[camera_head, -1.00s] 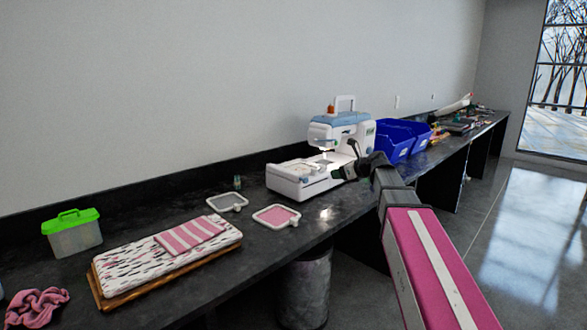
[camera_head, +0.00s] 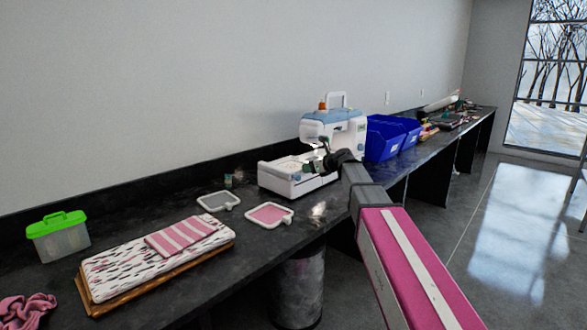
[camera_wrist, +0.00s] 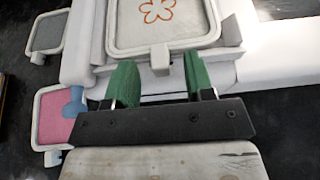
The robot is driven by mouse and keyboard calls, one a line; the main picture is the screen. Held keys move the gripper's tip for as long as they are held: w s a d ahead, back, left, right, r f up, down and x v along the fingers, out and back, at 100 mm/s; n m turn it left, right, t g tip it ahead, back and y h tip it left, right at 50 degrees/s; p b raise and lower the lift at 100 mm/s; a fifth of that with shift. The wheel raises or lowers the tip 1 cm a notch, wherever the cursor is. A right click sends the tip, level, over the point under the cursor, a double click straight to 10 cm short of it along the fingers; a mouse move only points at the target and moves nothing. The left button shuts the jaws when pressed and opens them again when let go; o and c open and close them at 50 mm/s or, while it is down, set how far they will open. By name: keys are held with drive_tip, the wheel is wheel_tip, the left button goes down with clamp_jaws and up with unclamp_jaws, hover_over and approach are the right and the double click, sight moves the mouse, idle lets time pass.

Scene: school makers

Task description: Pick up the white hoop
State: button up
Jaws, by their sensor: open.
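A white hoop (camera_wrist: 117,25) with white cloth and an orange flower lies on the bed of the white-and-blue sewing machine (camera_head: 330,133). In the wrist view its tab (camera_wrist: 160,57) points towards my gripper (camera_wrist: 158,78). My gripper is open, its two green fingers to the left and right of the tab, with nothing held between them. I cannot tell the height gap. In the head view my gripper (camera_head: 322,160) is at the machine's front. Two other white-framed hoops lie on the counter, one with grey cloth (camera_head: 215,201) and one with pink cloth (camera_head: 269,214).
The black counter (camera_head: 180,205) runs along the wall. Blue bins (camera_head: 385,140) stand right of the machine. A striped cloth on a patterned stack (camera_head: 130,268), a green-lidded box (camera_head: 58,238) and a pink scrunchie (camera_head: 25,310) are at left. A bin (camera_head: 298,290) stands below.

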drive_tip(key=shift+x, duration=0.85)
clamp_jaws()
drive_tip(key=shift+r, duration=0.1)
